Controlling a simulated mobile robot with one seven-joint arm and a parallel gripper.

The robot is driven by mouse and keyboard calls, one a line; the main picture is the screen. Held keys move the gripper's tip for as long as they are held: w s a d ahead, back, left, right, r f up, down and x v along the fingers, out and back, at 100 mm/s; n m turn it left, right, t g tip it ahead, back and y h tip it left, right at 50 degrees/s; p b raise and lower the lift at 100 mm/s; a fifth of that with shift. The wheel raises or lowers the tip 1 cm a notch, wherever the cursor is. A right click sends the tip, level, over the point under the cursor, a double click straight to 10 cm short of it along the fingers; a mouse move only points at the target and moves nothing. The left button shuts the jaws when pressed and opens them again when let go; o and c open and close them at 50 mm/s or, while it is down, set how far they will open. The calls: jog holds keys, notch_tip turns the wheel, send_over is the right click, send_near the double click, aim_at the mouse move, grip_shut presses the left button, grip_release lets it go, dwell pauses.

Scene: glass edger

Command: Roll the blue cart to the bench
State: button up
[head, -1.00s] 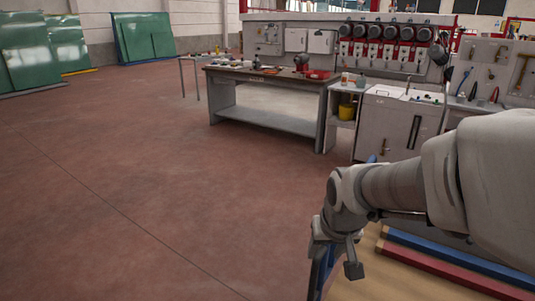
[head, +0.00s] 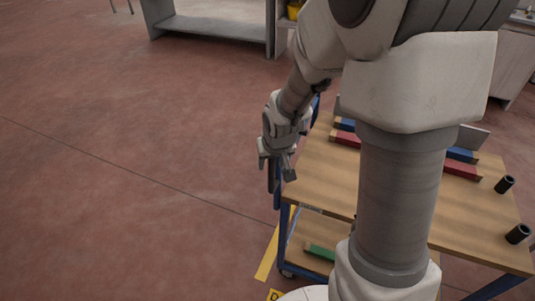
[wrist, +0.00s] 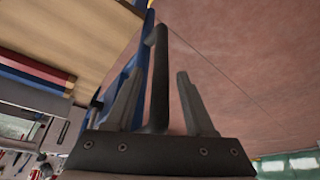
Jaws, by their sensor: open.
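The blue cart (head: 315,193) stands at the right of the head view, with a wooden top and a blue frame. My gripper (head: 276,172) is at its left end. In the wrist view, my gripper (wrist: 159,74) is open, with one finger on each side of the cart's black handle (wrist: 160,60). Gaps show between the handle and both fingers. My arm hides part of the cart top. The grey bench (head: 215,28) is at the top of the head view, cut off by the edge.
Red and blue bars lie on the cart top, with two black cylinders (head: 517,234) near its right side. A green bar (head: 320,251) is on the lower shelf. Yellow floor marking (head: 268,255) runs beside the cart. The red floor to the left is clear.

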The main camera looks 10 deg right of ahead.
jog(key=shift+w+f, duration=0.15)
jog(key=shift+f, duration=0.1)
grip_shut()
dwell(1.4)
